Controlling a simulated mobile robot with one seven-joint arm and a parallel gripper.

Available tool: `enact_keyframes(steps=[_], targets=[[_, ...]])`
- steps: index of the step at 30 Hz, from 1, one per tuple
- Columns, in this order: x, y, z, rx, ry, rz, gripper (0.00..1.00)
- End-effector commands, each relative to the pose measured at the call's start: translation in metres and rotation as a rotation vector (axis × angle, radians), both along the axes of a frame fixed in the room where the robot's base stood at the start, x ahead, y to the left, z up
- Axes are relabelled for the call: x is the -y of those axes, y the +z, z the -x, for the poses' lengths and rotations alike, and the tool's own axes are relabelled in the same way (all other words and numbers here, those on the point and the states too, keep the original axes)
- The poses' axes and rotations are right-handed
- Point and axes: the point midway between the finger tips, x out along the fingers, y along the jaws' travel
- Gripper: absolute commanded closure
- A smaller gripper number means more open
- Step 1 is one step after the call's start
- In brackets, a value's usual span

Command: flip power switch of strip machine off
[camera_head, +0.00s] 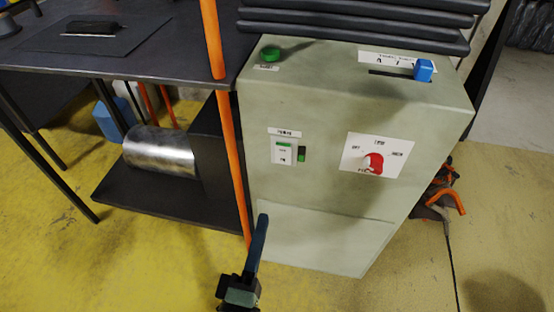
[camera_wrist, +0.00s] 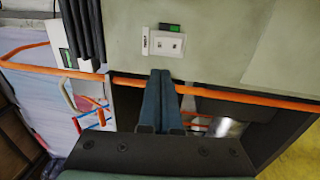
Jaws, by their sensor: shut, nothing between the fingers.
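The strip machine (camera_head: 340,110) is a pale green-grey cabinet in the middle of the head view. Its power switch (camera_head: 284,150) is a white plate with a small rocker on the front face, with a green indicator (camera_head: 302,154) beside it. In the wrist view the switch plate (camera_wrist: 165,43) is ahead of the fingertips, rotated. My gripper (camera_head: 262,218) is shut and empty, with long blue-grey fingers. It is below and left of the switch in the head view, apart from it. The fingers also show in the wrist view (camera_wrist: 161,75). The rocker's position is too small to tell.
A red rotary knob (camera_head: 374,162), a blue slider (camera_head: 423,70) and a green button (camera_head: 270,54) are on the machine. An orange pole (camera_head: 229,140) runs along its left edge. A dark table (camera_head: 130,60) stands left. Yellow floor (camera_head: 150,260) is open in front.

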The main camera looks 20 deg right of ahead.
Motion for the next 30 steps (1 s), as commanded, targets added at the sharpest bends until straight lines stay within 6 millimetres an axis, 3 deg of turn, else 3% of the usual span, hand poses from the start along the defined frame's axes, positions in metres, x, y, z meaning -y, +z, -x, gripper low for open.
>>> enact_keyframes(steps=[5,21,30], targets=[[0.010,0.003,-0.014,0.003,-0.004,-0.001,1.00],[0.069,0.016,-0.100,0.003,-0.004,-0.001,1.00],[0.078,0.017,-0.115,0.001,-0.002,-0.001,1.00]])
